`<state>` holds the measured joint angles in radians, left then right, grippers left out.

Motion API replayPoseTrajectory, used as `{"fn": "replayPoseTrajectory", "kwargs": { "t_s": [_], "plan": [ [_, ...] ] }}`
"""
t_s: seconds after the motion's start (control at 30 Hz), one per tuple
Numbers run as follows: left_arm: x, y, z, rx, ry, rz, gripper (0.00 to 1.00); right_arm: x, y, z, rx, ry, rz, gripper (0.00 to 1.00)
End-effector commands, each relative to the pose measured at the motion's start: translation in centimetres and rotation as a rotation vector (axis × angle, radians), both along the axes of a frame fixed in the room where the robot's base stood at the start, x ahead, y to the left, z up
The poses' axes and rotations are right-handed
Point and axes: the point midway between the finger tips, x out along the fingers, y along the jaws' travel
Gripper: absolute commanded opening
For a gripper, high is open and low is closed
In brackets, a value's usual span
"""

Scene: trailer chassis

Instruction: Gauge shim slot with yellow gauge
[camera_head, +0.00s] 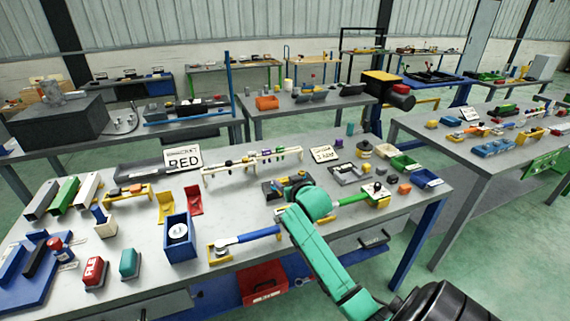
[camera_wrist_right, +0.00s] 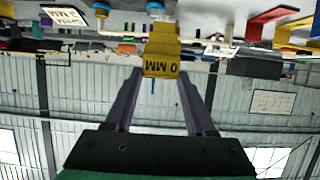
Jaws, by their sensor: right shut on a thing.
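My right gripper (camera_wrist_right: 160,74) is shut on a yellow gauge (camera_wrist_right: 161,48), a block with black lettering ending in "MM", held between the fingertips in the right wrist view. A dark fixture (camera_head: 270,190) lies beside the gripper, partly covered. I cannot make out the shim slot for certain. My left gripper is not in view.
A grey fixture (camera_head: 347,172) lies to the right. A blue-handled tool (camera_head: 245,237) and a blue bin (camera_head: 180,249) are at the left. Green (camera_head: 404,162) and blue (camera_head: 427,179) trays sit far right.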

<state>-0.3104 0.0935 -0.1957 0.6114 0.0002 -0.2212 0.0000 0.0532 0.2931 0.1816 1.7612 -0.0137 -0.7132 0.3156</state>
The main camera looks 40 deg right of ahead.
Motion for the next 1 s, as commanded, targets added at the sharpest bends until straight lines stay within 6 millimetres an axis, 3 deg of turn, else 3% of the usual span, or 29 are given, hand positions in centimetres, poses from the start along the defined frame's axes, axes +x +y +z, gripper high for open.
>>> {"fn": "replayPoseTrajectory", "kwargs": {
  "t_s": [0.3, 0.53, 1.0],
  "plan": [
    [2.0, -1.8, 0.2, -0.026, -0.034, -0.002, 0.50, -0.1, 0.1, -0.4, -0.002, -0.001, -0.001, 0.00],
    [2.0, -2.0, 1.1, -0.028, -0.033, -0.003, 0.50, -0.2, 0.1, -0.2, -0.002, 0.001, -0.001, 0.00],
    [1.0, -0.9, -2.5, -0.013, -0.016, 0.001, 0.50, -0.1, 0.1, -5.8, 0.000, 0.000, -0.001, 0.00]
  ]
}}
